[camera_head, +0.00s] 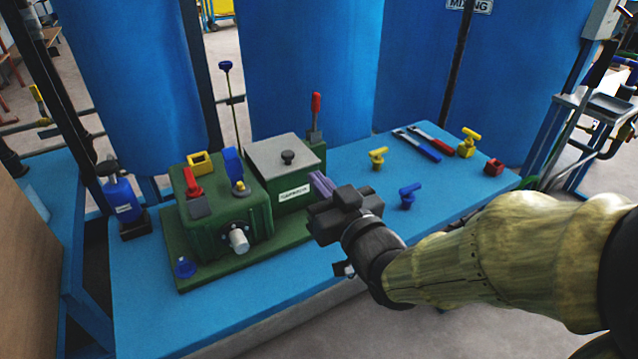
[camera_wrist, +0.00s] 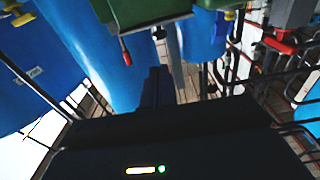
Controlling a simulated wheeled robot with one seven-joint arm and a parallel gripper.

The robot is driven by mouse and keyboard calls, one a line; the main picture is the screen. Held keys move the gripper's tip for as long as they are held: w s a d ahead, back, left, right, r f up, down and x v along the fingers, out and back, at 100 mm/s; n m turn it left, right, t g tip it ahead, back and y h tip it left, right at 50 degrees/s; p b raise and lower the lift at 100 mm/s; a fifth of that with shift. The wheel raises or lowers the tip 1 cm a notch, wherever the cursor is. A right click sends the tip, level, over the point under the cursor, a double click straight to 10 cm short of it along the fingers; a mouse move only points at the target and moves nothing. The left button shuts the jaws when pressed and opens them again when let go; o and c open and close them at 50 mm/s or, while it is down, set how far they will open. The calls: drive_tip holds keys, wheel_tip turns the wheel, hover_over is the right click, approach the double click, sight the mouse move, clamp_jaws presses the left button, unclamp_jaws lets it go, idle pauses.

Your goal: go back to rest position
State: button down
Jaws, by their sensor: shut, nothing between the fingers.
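My gripper (camera_head: 322,186) is in front of the right side of the green machine in the head view, above the blue table (camera_head: 330,286). Its purplish fingers point left toward the lidded green box (camera_head: 287,172) and look closed together, with nothing seen between them. Whether they touch the box cannot be told. In the wrist view the dark gripper (camera_wrist: 157,88) shows at the middle, also shut and empty. My arm reaches in from the right edge of the head view.
A green block with a red lever (camera_head: 193,182) stands left of the box. A red-handled lever (camera_head: 316,118) rises behind it. A blue valve (camera_head: 408,196), yellow valve (camera_head: 377,157), wrenches (camera_head: 424,143) and red block (camera_head: 494,167) lie to the right. Large blue tanks (camera_head: 310,75) stand behind.

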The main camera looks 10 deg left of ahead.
drive_tip(key=w+d+f+m+g+h, duration=0.35)
drive_tip(key=d+f+h, duration=0.55)
drive_tip(key=d+f, duration=0.4)
drive_tip(key=s+d+f+m+g+h, duration=0.2)
drive_tip(key=s+d+f+g, duration=0.1)
drive_tip(key=s+d, duration=0.3)
drive_tip(key=s+d+f+m+g+h, duration=0.2)
drive_tip(key=s+d+f+m+g, duration=0.15)
drive_tip(key=d, duration=0.45)
wheel_tip(320, 180, up, 38)
drive_tip(key=p, duration=3.8)
drive_tip(key=shift+s+r+n+g, duration=0.15)
drive_tip(key=shift+s+n+g, duration=0.15)
drive_tip(key=shift+s+g, duration=0.15)
